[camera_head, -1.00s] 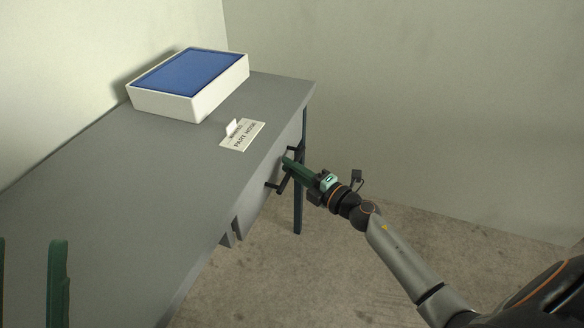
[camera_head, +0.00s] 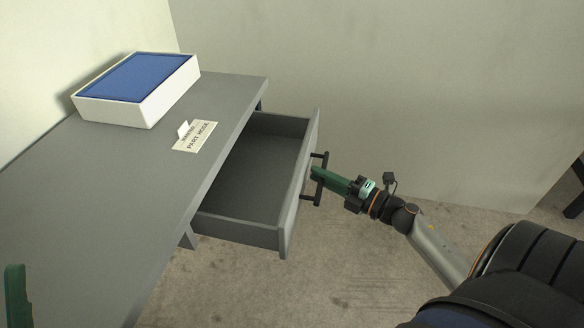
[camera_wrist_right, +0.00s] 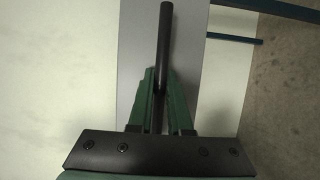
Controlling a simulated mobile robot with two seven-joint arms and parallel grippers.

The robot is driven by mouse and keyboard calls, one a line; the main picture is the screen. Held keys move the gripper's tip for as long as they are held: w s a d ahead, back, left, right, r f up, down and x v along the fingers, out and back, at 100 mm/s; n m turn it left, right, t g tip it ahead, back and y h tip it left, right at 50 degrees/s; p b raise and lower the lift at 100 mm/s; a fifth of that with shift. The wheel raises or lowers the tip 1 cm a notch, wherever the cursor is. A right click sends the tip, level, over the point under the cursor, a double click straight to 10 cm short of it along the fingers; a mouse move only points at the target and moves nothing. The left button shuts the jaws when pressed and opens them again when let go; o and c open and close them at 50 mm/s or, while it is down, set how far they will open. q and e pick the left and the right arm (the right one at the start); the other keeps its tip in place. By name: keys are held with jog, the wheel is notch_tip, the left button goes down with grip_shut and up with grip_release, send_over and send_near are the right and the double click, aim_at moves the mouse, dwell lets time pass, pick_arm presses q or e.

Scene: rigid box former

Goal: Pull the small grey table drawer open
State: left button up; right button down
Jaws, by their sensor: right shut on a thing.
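The small grey drawer (camera_head: 247,231) stands well out from under the grey table (camera_head: 95,215), and its empty inside shows. Its black bar handle (camera_head: 324,163) is on the drawer front (camera_head: 299,190). My right gripper (camera_head: 315,174) is shut on the handle. In the right wrist view the black handle bar (camera_wrist_right: 166,40) runs between the two green fingers (camera_wrist_right: 161,92), with the grey drawer front (camera_wrist_right: 133,50) behind it. Of my left gripper (camera_head: 17,295) only a green finger shows at the lower left edge, so its opening cannot be judged.
A white box with a blue top (camera_head: 140,85) sits at the table's far end. A white card reading PART MODE (camera_head: 195,136) lies near the table edge, with a small upright tab. The floor (camera_head: 350,260) beside the drawer is clear. A pale wall stands behind.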

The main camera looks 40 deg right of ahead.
jog(key=s+d, duration=0.4)
jog(key=shift+s, duration=0.25)
jog(key=c, duration=0.8)
grip_release()
jog(key=shift+c, duration=0.2)
jog(key=p+v, duration=0.2)
jog(key=v, duration=1)
jog(key=shift+s+d, duration=0.15)
jog(key=shift+s, duration=0.1)
